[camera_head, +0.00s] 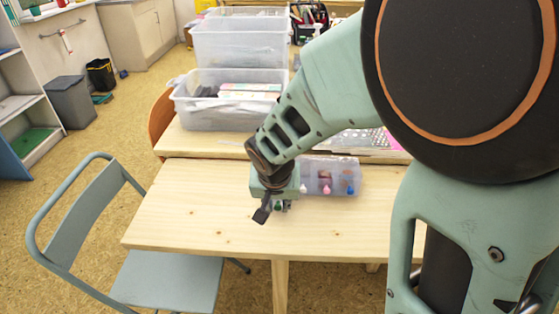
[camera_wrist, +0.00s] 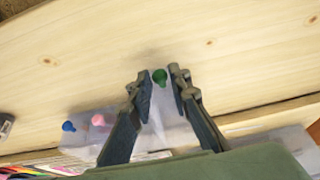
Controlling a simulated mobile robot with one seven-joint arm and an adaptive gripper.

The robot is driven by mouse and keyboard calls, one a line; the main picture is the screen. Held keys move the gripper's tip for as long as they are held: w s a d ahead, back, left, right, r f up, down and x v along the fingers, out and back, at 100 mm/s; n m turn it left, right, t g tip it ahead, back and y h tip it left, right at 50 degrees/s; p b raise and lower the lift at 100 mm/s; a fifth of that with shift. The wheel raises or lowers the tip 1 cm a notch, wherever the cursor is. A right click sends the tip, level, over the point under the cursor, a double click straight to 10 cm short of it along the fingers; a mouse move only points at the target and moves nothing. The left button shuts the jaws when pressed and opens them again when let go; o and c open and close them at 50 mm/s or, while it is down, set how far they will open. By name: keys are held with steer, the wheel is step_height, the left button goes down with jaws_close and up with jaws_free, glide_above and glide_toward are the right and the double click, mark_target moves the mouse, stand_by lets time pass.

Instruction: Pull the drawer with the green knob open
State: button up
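The green knob (camera_wrist: 160,77) shows in the wrist view between the two fingertips of my gripper (camera_wrist: 160,74), with a small gap on each side. My gripper is open around the knob and does not appear to touch it. In the head view my gripper (camera_head: 272,208) is low over the table at the left end of a translucent drawer box (camera_head: 338,172). The gripper and wrist hide most of the green-knob drawer there. A pale drawer front (camera_wrist: 160,128) lies behind the knob in the wrist view; the drawer looks shut.
A pink knob (camera_head: 327,189) and a blue knob (camera_head: 350,190) stand to the right of my gripper on the same box. The wooden table (camera_head: 200,215) is bare in front. A clear bin (camera_head: 205,115) stands behind; a chair (camera_head: 165,280) is front left.

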steer(key=shift+o, duration=1.1)
step_height(320, 180, up, 10)
